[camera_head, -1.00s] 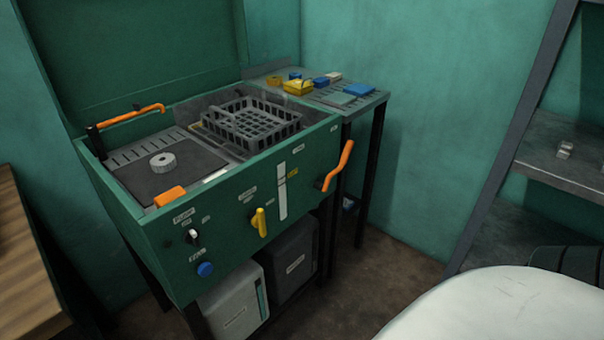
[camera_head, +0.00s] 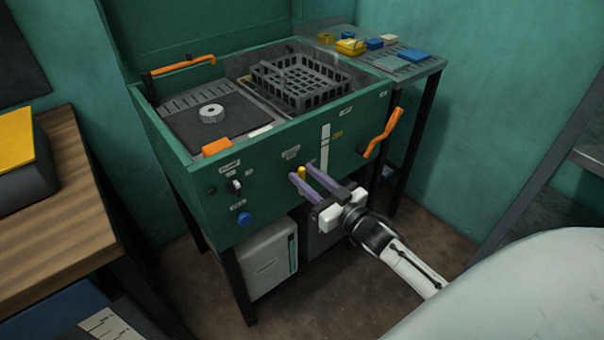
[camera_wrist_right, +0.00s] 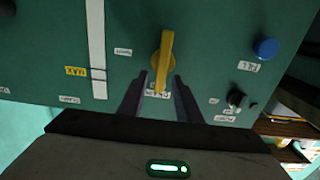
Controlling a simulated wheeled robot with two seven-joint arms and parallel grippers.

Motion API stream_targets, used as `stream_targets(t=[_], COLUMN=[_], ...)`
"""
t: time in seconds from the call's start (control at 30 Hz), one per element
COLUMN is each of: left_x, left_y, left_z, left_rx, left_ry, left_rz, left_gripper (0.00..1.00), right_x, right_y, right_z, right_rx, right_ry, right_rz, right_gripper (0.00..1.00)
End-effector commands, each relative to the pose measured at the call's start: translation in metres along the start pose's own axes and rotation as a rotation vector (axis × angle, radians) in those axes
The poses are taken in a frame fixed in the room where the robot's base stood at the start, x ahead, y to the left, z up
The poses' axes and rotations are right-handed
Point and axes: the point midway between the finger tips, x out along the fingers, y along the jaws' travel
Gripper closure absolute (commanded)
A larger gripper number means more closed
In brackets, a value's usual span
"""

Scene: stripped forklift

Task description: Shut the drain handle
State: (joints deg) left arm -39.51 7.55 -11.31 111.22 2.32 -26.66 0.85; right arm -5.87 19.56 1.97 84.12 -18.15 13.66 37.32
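The yellow handle (camera_head: 301,172) on the green front panel of the washing unit (camera_head: 215,178) appears to be the drain handle. In the right wrist view the fingertips (camera_wrist_right: 160,80) flank the handle's near end with gaps at both sides. I cannot tell how deep the fingers reach. My left gripper is out of view.
An orange crank handle (camera_head: 382,134) juts from the panel's right end. A blue knob (camera_head: 244,218) and a small dark-and-white switch (camera_head: 236,185) are left of the handle. A wooden bench (camera_head: 60,215) stands at left. A grey container (camera_head: 268,262) sits below the unit.

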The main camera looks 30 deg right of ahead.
Motion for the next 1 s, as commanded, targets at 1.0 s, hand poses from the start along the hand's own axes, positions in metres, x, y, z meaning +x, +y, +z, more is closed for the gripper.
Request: stream_targets(t=[1.0], left_x=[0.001], left_y=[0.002], left_z=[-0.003], left_rx=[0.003], left_ry=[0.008], left_rz=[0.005], left_gripper=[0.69], right_x=[0.019], right_y=[-0.001], right_z=[0.002], right_rx=[-0.016], right_ry=[-0.004], right_rz=[0.000], right_gripper=[1.00])
